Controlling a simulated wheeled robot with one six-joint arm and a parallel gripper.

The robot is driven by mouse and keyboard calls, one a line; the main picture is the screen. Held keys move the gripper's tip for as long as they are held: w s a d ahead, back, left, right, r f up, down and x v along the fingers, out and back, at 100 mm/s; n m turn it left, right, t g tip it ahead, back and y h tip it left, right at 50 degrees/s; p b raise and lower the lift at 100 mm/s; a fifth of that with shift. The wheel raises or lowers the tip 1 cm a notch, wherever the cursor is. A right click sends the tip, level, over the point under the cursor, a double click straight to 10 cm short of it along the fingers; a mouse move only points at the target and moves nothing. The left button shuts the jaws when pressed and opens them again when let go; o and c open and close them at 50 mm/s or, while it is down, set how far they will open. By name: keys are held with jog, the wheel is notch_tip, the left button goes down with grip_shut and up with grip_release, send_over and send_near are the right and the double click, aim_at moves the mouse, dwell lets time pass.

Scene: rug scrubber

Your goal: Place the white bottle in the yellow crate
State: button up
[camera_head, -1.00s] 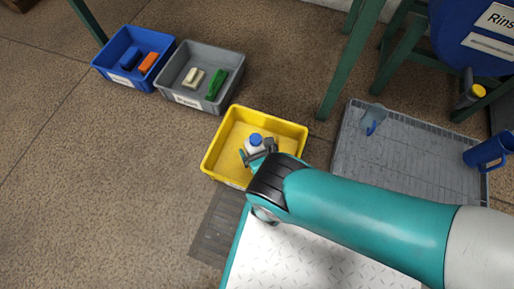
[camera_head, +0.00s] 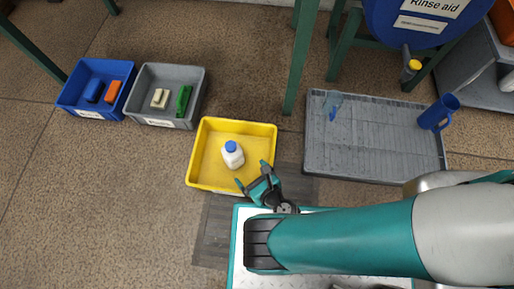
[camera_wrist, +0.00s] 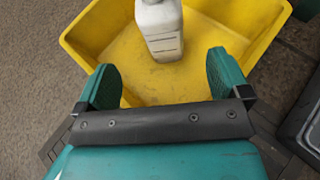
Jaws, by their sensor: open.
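The white bottle (camera_head: 232,155) with a blue cap stands upright inside the yellow crate (camera_head: 205,180). In the wrist view the bottle (camera_wrist: 160,28) shows beyond my fingers, its top cut off by the frame edge, with the yellow crate (camera_wrist: 95,30) around it. My gripper (camera_head: 255,179) is open and empty at the crate's near right corner, apart from the bottle. In the wrist view its two teal fingers (camera_wrist: 163,82) are spread wide with nothing between them.
A blue crate (camera_head: 66,100) and a grey crate (camera_head: 140,85) with brushes or blocks stand at the upper left. A grey grated tray (camera_head: 375,150) with a blue jug (camera_head: 438,112) lies at right. Green table legs (camera_head: 300,60) rise behind. The floor at left is clear.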

jog(key=w+a+r+m+h, duration=0.3)
jog(key=w+r+m+h, duration=0.5)
jog(key=w+r+m, duration=0.6)
jog(key=w+d+r+m+g+h, duration=0.1)
jog(key=d+r+m+g, duration=0.15)
jog(key=r+m, duration=0.45)
jog(key=w+d+r+m+g+h, duration=0.1)
jog(key=w+d+r+m+g, duration=0.1)
jog(key=d+r+m, duration=0.35)
jog(key=s+d+r+m+g+y, duration=0.2)
jog(key=s+d+r+m, duration=0.15)
jog(key=r, duration=0.65)
jog(key=s+d+r+m+g+y, duration=0.15)
jog(key=d+r+m, duration=0.25)
jog(key=r, duration=0.5)
jog(key=s+d+r+m+g+y, duration=0.1)
jog(key=s+d+r, duration=0.1)
jog(key=s+r, duration=0.2)
jog(key=s+d+r+m+g+y, duration=0.1)
jog(key=s+d+r+m, duration=0.1)
jog(key=s+r, duration=0.3)
jog(key=s+d, duration=0.1)
jog(key=s, duration=0.3)
jog(key=shift+s+d+r, duration=0.2)
jog(key=shift+d+r, duration=0.05)
jog(key=shift+r, duration=0.05)
jog(key=shift+r, duration=0.15)
